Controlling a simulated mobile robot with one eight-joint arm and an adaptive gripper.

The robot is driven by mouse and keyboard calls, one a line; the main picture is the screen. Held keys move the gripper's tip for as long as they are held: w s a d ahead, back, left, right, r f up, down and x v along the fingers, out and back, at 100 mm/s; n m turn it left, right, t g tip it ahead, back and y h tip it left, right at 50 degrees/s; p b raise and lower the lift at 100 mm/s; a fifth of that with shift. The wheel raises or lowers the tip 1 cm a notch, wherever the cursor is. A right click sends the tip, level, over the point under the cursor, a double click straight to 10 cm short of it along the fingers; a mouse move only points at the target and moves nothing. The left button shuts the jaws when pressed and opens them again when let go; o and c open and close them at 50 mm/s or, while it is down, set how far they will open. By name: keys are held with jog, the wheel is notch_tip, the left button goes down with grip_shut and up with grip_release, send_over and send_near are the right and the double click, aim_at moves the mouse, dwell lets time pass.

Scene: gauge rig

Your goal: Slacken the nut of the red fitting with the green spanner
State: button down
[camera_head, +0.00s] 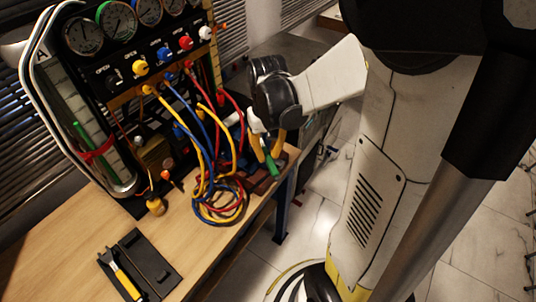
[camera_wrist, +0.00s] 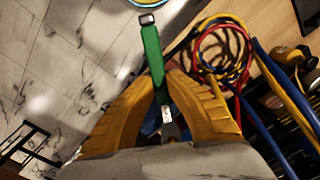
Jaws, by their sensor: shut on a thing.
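My gripper (camera_head: 265,147) has yellow fingers and is shut on the green spanner (camera_head: 271,166), beside the right side of the gauge rig and near the table's right edge. In the wrist view, the green spanner (camera_wrist: 153,60) stands out between the yellow fingers (camera_wrist: 164,108), with a grey metal tip at its far end. The part between the fingers is partly hidden. A red knob (camera_head: 186,43) sits on the rig's panel, with a red hose (camera_head: 190,77) below it. The red fitting's nut is too small to make out. The spanner is apart from the panel.
Yellow, blue and red hoses (camera_head: 207,208) hang in loops in front of the rig. Gauges (camera_head: 118,20) line its top. A black tray (camera_head: 157,268) and a yellow-handled tool (camera_head: 123,280) lie at the front of the wooden table (camera_head: 70,235). The tiled floor lies beyond the table's right edge.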

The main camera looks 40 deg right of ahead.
jog(key=shift+w+d, duration=0.2)
jog(key=shift+w, duration=0.4)
jog(key=shift+d, duration=0.1)
dwell(0.6)
jog(key=shift+s+d+n, duration=0.2)
jog(key=shift+d+n, duration=1)
jog(key=shift+n, duration=0.1)
jog(key=shift+d+n+b, duration=0.35)
jog(key=shift+d+n, duration=0.75)
jog(key=shift+d, duration=0.05)
dwell(0.3)
jog(key=shift+a+m, duration=0.9)
jog(key=shift+a, duration=0.05)
jog(key=shift+s, duration=0.15)
dwell(0.4)
jog(key=s+r+p, duration=0.4)
jog(key=shift+s+r, duration=0.3)
jog(key=shift+s, duration=0.05)
dwell(1.4)
